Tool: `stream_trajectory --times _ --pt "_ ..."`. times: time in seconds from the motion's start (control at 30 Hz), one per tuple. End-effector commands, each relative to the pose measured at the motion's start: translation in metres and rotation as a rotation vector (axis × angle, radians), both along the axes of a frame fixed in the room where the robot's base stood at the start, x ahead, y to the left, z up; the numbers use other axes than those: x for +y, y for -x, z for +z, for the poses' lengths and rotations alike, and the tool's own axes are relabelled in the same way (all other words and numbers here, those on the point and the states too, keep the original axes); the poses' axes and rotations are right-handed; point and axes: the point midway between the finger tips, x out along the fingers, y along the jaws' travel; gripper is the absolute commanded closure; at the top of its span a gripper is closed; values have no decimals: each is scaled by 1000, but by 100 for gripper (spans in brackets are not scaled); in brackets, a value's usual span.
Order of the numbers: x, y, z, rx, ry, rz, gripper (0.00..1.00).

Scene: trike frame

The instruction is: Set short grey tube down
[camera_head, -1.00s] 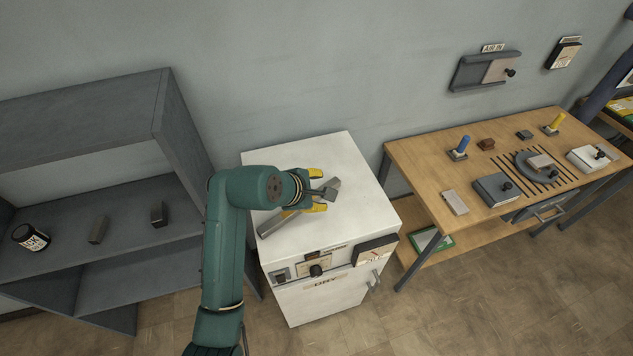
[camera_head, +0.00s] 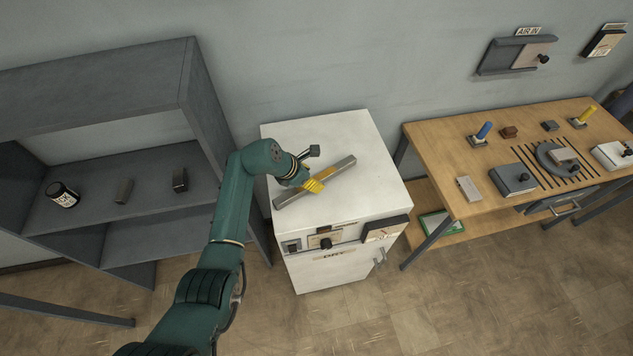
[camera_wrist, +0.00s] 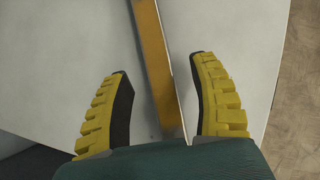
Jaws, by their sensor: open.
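A grey square-section tube (camera_head: 342,168) lies slantwise on the white top of the cabinet (camera_head: 385,182). My gripper (camera_head: 316,185) is at the tube's middle, its yellow fingers partly covering it. In the wrist view the tube (camera_wrist: 154,62) runs between the two spread yellow fingers of my gripper (camera_wrist: 160,66), with a gap on each side. One long face looks orange-brown there.
A grey shelf unit (camera_head: 215,125) on the left holds a black jar (camera_head: 62,195) and two small grey pieces (camera_head: 124,191) (camera_head: 180,180). A wooden workbench (camera_head: 445,150) with several fixtures stands on the right. The cabinet top around the tube is clear.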

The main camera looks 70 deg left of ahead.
Motion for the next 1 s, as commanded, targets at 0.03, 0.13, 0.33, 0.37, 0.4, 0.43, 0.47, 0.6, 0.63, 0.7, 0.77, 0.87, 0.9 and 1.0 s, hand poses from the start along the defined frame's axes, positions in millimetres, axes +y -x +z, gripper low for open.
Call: stream_trajectory --times 0.03,0.13,0.33,0.37,0.4,0.43,0.47,0.6,0.63,0.7,0.77,0.87,0.9,1.0 --pt "2 -8 -7 0 0 -1 39" --pt "4 -17 -21 1 2 -1 39" --pt "5 -21 -26 -1 -2 0 39" --pt "5 -21 -25 -1 -2 0 39" --pt "5 -21 -25 -1 -2 0 39" --pt "5 -21 -25 0 -1 0 39" --pt "5 -21 -25 0 -1 0 42" --pt "5 -21 -25 0 -1 0 69" --pt "5 -21 -25 0 -1 0 75" --pt "5 -21 -25 0 -1 0 88" --pt "5 -21 -25 0 -1 0 99" --pt "5 -21 -26 0 -1 0 100" --pt "5 -21 -26 0 -1 -1 100" --pt "5 -21 -26 1 0 0 100"
